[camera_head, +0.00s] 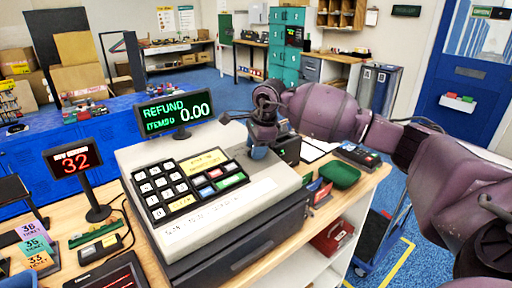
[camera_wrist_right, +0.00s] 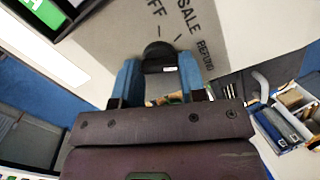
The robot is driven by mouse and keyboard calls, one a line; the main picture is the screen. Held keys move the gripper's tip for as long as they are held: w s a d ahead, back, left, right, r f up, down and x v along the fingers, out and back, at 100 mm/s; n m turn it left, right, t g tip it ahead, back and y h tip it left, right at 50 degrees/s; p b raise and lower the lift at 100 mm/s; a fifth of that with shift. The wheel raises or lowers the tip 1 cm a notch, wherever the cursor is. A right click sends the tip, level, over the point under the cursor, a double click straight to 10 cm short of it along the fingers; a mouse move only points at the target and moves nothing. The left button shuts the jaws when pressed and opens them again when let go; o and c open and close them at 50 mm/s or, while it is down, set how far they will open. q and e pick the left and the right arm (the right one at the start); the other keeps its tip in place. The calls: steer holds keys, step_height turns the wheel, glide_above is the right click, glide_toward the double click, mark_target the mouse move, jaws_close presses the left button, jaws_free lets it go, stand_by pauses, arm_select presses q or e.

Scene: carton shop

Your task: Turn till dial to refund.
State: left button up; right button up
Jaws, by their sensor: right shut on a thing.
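The till (camera_head: 240,200) is a pale cash register on the counter, with a keypad on its sloped top. Its customer display (camera_head: 174,112) reads REFUND, with an items line and 0.00, in green. My right gripper (camera_head: 260,150) reaches down onto the right part of the till's top. In the right wrist view its blue fingers (camera_wrist_right: 160,82) are on both sides of the black round dial (camera_wrist_right: 158,54), shut on it. OFF, SALE and REFUND are printed around the dial, with short tick marks. In the head view the gripper hides the dial. My left gripper is not seen.
A red 32 sign (camera_head: 74,162) and coloured ticket cards (camera_head: 36,244) stand at the left of the counter. A green tray (camera_head: 340,176) and a card terminal (camera_head: 358,156) are right of the till, near my right arm.

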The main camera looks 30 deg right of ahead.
steer(key=o, duration=0.9)
steer(key=shift+s+d+r, duration=0.1)
steer(key=shift+r, duration=0.45)
steer(key=v, duration=0.9)
steer(key=shift+s+r+b, duration=0.2)
steer(key=shift+r+b, duration=0.15)
steer(key=shift+r, duration=0.05)
steer(key=shift+s+f, duration=0.1)
